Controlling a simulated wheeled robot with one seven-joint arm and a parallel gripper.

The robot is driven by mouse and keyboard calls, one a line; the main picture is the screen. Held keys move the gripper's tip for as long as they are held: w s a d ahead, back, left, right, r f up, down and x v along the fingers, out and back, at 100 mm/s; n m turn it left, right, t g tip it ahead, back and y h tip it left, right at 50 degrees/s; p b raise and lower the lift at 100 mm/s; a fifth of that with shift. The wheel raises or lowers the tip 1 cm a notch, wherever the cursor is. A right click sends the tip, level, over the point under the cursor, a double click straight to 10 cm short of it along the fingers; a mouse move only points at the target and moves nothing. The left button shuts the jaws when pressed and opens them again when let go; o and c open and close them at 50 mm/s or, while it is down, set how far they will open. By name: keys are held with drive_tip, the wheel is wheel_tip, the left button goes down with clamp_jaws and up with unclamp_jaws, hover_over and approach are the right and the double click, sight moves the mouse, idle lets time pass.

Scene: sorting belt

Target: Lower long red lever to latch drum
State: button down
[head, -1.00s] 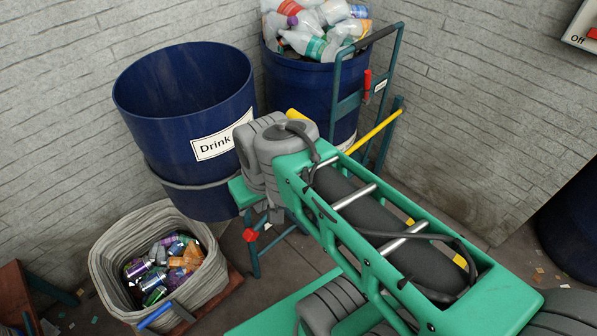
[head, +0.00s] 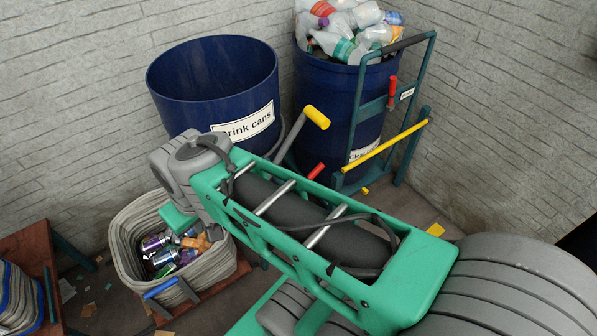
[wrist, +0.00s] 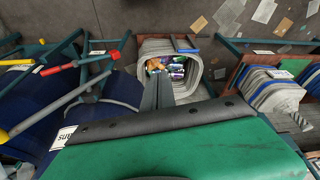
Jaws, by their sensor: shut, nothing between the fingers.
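The blue "Drink cans" drum (head: 205,90) stands upright and looks empty; my arm covers its lower part. In the wrist view its blue side (wrist: 122,88) is at the left. The red lever's grip (head: 316,171) shows just past my arm; the rest is hidden there. In the wrist view the red lever (wrist: 60,68) runs from a red hub (wrist: 114,55) toward the left, apart from my gripper. My gripper (wrist: 158,76) is shut and empty, right of the drum and lever, with the can basket beyond its tips.
A yellow-ended grey lever (head: 317,117) rises beside the drum. A bottle-filled drum (head: 325,80) stands behind a teal trolley frame (head: 362,95) with a yellow bar (head: 385,145). A basket of cans (head: 128,245) stands below the drum. A wooden stand (head: 35,245) is at the left.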

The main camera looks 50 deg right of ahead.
drive_tip(key=shift+d, duration=0.1)
drive_tip(key=w+d+f+n+t+b, duration=0.1)
drive_tip(key=w+d+f+t+b, duration=0.1)
drive_tip(key=w+d+f+b, duration=0.5)
drive_tip(key=w+d+f+n+t+b, duration=0.1)
drive_tip(key=w+d+f+t+b, duration=0.15)
drive_tip(key=d+f+b, duration=0.75)
drive_tip(key=s+d+f+t+h+b, duration=0.1)
drive_tip(key=s+d+f+h, duration=0.1)
drive_tip(key=d, duration=0.6)
drive_tip(key=s+d+f+t+h+b, duration=0.2)
drive_tip(key=s+d, duration=0.2)
drive_tip(key=d, duration=0.4)
drive_tip(key=s+d+f+t+h+b, duration=0.1)
drive_tip(key=s+d+f+h, duration=0.1)
drive_tip(key=d, duration=0.6)
drive_tip(key=shift+s+m+b, duration=0.3)
drive_tip(key=shift+s, duration=0.5)
drive_tip(key=shift+w+d+f+t, duration=0.1)
drive_tip(key=shift+d+f+t, duration=0.05)
drive_tip(key=shift+t, duration=0.1)
